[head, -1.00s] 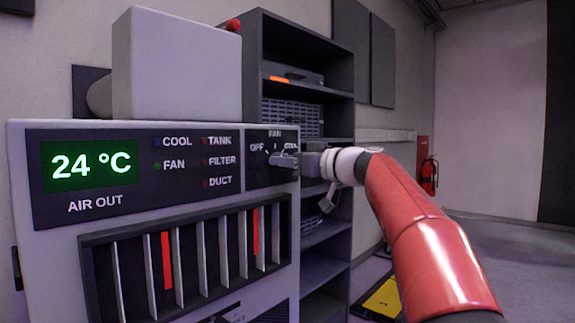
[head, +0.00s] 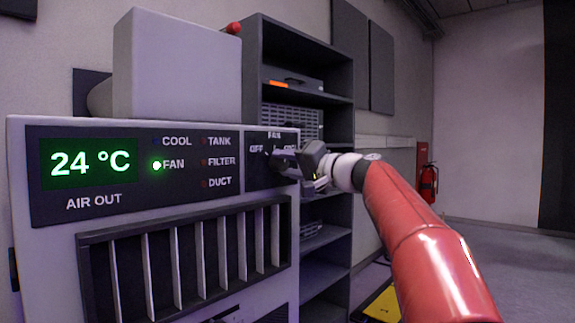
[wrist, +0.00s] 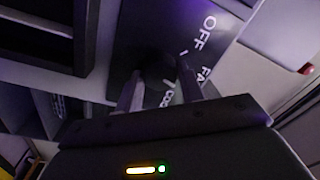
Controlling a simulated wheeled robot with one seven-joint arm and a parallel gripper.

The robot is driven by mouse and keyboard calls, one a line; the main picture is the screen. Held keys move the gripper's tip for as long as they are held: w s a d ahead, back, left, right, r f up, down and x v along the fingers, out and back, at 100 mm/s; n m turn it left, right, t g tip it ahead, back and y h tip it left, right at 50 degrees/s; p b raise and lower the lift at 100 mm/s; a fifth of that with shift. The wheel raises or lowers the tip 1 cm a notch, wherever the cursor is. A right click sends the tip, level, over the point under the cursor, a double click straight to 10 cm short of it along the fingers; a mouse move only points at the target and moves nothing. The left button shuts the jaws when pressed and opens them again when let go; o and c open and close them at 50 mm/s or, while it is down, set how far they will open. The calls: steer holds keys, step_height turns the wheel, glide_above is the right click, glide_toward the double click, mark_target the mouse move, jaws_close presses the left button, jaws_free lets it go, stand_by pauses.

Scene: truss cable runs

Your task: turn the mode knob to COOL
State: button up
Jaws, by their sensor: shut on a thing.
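The mode knob (head: 278,157) sits on the dark panel at the upper right of the grey air unit, among the OFF, FAN and COOL labels. My gripper (head: 289,158) is shut on it, coming from the right and partly covering the COOL label. In the wrist view, the two fingers (wrist: 159,88) reach to the dark panel (wrist: 225,25) on either side of the knob, which is too dark to make out. Where the knob points is unclear. The FAN lamp (head: 157,165) glows bright green; the COOL lamp (head: 156,142) looks unlit.
The display (head: 84,164) reads 24 °C. Slatted vents (head: 190,260) lie below it. A dark shelf rack (head: 297,75) stands close behind the unit and my gripper. A fire extinguisher (head: 428,182) hangs at the back right. The floor on the right is open.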

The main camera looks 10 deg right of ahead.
steer(key=m, duration=0.4)
steer(key=shift+m+h+p, duration=0.3)
steer(key=shift+p, duration=0.05)
steer(key=shift+f+m+t, duration=0.1)
steer(key=shift+m+t, duration=0.2)
steer(key=shift+m, duration=0.9)
steer(key=o, duration=1)
steer(key=shift+c, duration=0.2)
steer(key=b+v, duration=0.1)
steer(key=v, duration=0.6)
steer(key=shift+s+d+b, duration=0.2)
steer(key=shift+s+b, duration=0.1)
steer(key=shift+s, duration=0.05)
